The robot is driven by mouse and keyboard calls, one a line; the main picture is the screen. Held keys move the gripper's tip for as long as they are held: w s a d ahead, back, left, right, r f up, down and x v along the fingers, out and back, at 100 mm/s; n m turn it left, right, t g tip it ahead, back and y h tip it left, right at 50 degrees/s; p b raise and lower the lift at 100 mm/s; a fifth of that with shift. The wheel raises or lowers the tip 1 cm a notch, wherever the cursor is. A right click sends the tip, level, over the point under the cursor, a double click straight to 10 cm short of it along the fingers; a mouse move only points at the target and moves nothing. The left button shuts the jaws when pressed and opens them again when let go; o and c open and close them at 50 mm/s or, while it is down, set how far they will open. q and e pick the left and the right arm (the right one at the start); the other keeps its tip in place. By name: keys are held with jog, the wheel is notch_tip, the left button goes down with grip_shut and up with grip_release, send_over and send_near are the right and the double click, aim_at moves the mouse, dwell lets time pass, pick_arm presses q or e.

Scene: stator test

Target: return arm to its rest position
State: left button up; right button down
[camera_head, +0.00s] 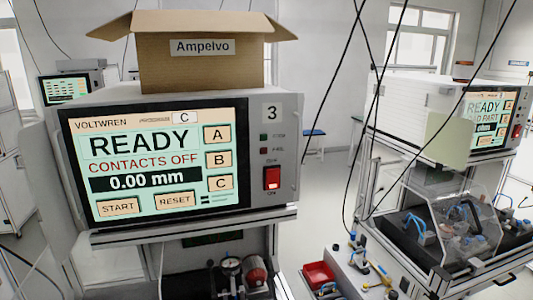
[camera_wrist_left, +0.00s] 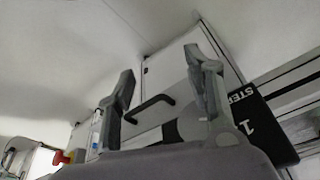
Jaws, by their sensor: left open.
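My left gripper (camera_wrist_left: 163,95) shows in the left wrist view with its two fingers apart and nothing between them. Behind the fingers is a pale cabinet or panel (camera_wrist_left: 172,68) with a black handle (camera_wrist_left: 150,106). No gripper or arm shows in the head view. The tester (camera_head: 170,160) stands in the head view with its screen reading READY, CONTACTS OFF and 0.00 mm. My right gripper is in neither view.
A cardboard box (camera_head: 202,65) labelled Ampelvo sits on the tester. A second tester (camera_head: 487,115) stands at the right, above a fixture with a clear cover (camera_head: 470,222). A red bin (camera_head: 319,274) is low in the middle. Dark cables hang across the right half.

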pick_arm(q)
jog(key=s+a+f+g+b, duration=0.1)
jog(key=s+f+b, duration=0.35)
jog(key=f, duration=1.05)
jog(key=s+a+f+b, duration=0.15)
jog(key=s+f, duration=0.55)
jog(key=f, duration=0.8)
jog(key=s+f+g+b, duration=0.1)
jog(key=s+f+b, duration=0.1)
jog(key=s+f, duration=0.5)
jog(key=shift+s+a, duration=0.4)
jog(key=shift+s, duration=0.2)
